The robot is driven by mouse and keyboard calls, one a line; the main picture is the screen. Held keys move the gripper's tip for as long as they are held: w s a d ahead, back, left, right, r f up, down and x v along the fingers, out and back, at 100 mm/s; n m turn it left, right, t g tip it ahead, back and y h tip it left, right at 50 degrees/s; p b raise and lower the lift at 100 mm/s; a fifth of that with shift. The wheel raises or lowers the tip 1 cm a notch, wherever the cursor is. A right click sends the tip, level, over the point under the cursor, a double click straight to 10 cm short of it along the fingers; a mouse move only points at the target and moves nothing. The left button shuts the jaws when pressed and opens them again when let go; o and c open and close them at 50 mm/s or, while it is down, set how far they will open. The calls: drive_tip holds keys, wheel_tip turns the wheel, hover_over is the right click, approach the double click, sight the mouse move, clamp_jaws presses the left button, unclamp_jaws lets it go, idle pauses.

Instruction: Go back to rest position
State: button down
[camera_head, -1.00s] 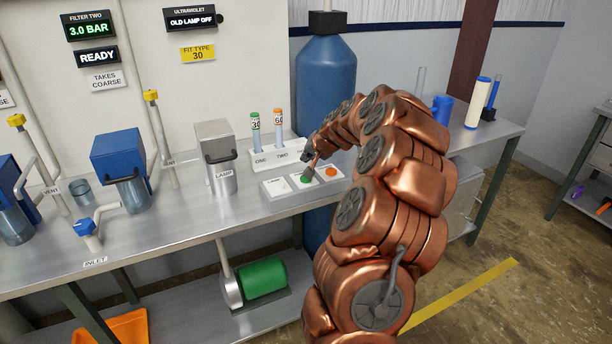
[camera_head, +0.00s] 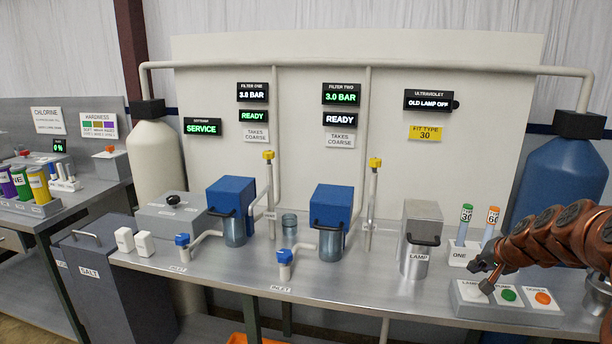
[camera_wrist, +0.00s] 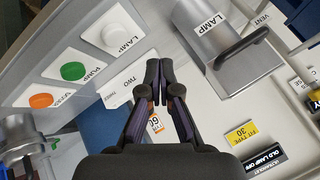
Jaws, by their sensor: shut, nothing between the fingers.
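My gripper (camera_head: 483,281) is at the right of the head view, its fingers in front of the white LAMP button on the button panel (camera_head: 520,316). In the wrist view my gripper (camera_wrist: 158,72) has its two fingertips together with nothing between them. The white LAMP button (camera_wrist: 116,40), green PUMP button (camera_wrist: 73,71) and orange button (camera_wrist: 41,100) lie left of the fingers there, apart from them in the picture. In the head view I cannot tell whether the fingertips touch the panel. The green button (camera_head: 508,295) and orange button (camera_head: 543,298) show clearly.
The grey lamp housing (camera_head: 421,222) stands left of my gripper. Behind is a rack (camera_head: 459,256) with tubes marked 30 and 60. Blue filter housings (camera_head: 232,195) and pipes stand further left. A blue tank (camera_head: 562,180) is behind my arm. The display (camera_head: 428,100) reads OLD LAMP OFF.

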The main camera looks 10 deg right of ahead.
drive_tip(key=s+a+n+g+y, duration=0.15)
drive_tip(key=s+a, duration=0.25)
drive_tip(key=a, duration=0.5)
drive_tip(key=s+a+n+g, duration=0.2)
drive_tip(key=s+a, duration=0.3)
drive_tip(key=a, duration=0.3)
drive_tip(key=s+a+n+g+y, duration=0.15)
drive_tip(key=s+a, duration=0.25)
drive_tip(key=a, duration=0.5)
drive_tip(key=s+a+f+n+g+h, duration=0.1)
drive_tip(key=s+a+n+g, duration=0.1)
drive_tip(key=s, duration=1.1)
drive_tip(key=s+a+f+n+g+h, duration=0.2)
drive_tip(key=s+a+g, duration=0.1)
drive_tip(key=s, duration=1)
drive_tip(key=shift+s, duration=0.15)
